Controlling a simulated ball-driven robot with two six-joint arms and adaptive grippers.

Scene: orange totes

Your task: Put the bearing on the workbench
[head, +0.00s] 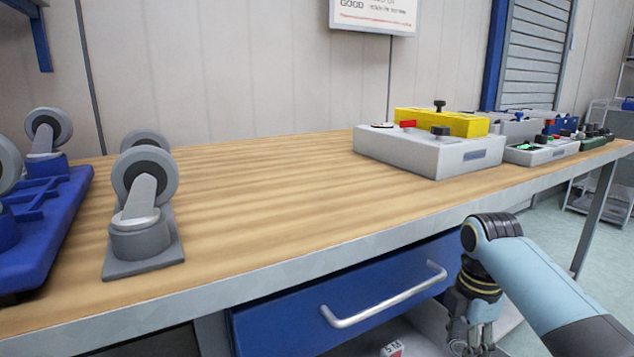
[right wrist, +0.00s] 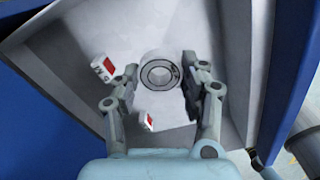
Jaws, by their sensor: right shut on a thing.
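The bearing (right wrist: 160,72) is a short metallic ring in the right wrist view, between the fingers of my right gripper (right wrist: 159,82). The gripper is shut on it, above the light inside of a grey-walled container (right wrist: 62,88). In the head view my right gripper (head: 473,340) points down in front of the workbench, low at the right, and the bearing cannot be made out there. The workbench (head: 270,205) has a wooden top with a grey front edge. My left gripper is not in view.
A grey caster (head: 140,235) and a blue caster base (head: 45,215) stand at the left of the bench top. A grey control box (head: 430,152) stands at the back right. The middle is clear. A blue drawer (head: 290,320) is below. Small red-and-white boxes (right wrist: 102,68) lie inside the container.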

